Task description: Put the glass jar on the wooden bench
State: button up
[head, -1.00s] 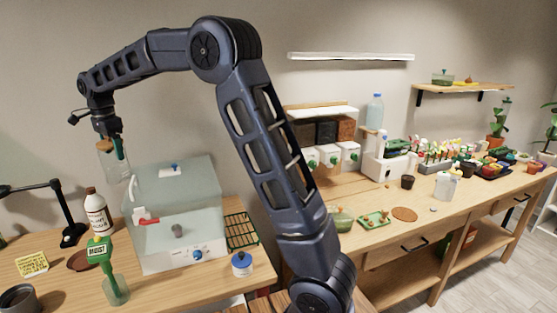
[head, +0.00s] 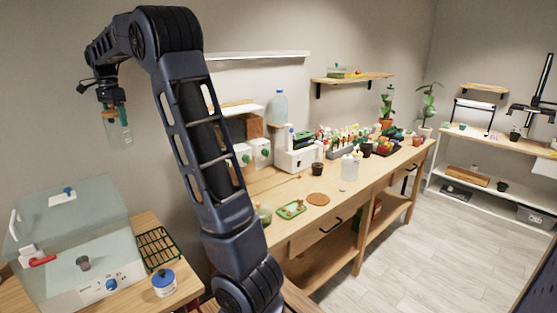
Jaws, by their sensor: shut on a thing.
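My gripper (head: 113,108) is at the upper left, shut on the glass jar (head: 119,133). The jar is clear with a tan lid and hangs upright in the air, above and behind the clear-lidded box. A long wooden bench (head: 270,186) with drawers and a lower shelf runs along the wall, to the right of my gripper. Part of a slatted wooden surface (head: 304,301) shows low at the bottom edge, partly hidden by my arm. I cannot tell which of these two the task means.
The clear-lidded box (head: 70,245), a green rack (head: 159,248) and a blue-lidded jar (head: 164,283) stand on the left table. The long bench holds a white machine (head: 297,158), a cork disc (head: 318,198) and several pots. Open floor (head: 420,240) lies right.

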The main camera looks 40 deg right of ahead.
jog(key=s+d+r+m, duration=0.1)
jog(key=s+d+r, duration=0.15)
jog(key=d, duration=0.95)
jog(key=s+d+r+m, duration=0.1)
jog(key=s+d, duration=0.3)
jog(key=d, duration=0.7)
jog(key=s+d+r+m, duration=0.2)
jog(key=s+d, duration=0.2)
jog(key=d, duration=0.8)
jog(key=s+d+f+m, duration=0.2)
jog(key=d+f+m, duration=0.3)
jog(key=d, duration=0.6)
jog(key=s+d+f+m, duration=0.1)
jog(key=d+f+m, duration=0.3)
jog(key=d, duration=0.6)
jog(key=s+d+f+m, duration=0.5)
jog(key=s+d+f, duration=0.15)
jog(key=d, duration=0.35)
jog(key=s+d+f+m, duration=0.6)
jog(key=s+d, duration=0.1)
jog(key=d, duration=0.3)
notch_tip(320, 180, down, 19)
jog(key=shift+s+d+f, duration=0.15)
jog(key=shift+f, duration=0.15)
jog(key=o, duration=2)
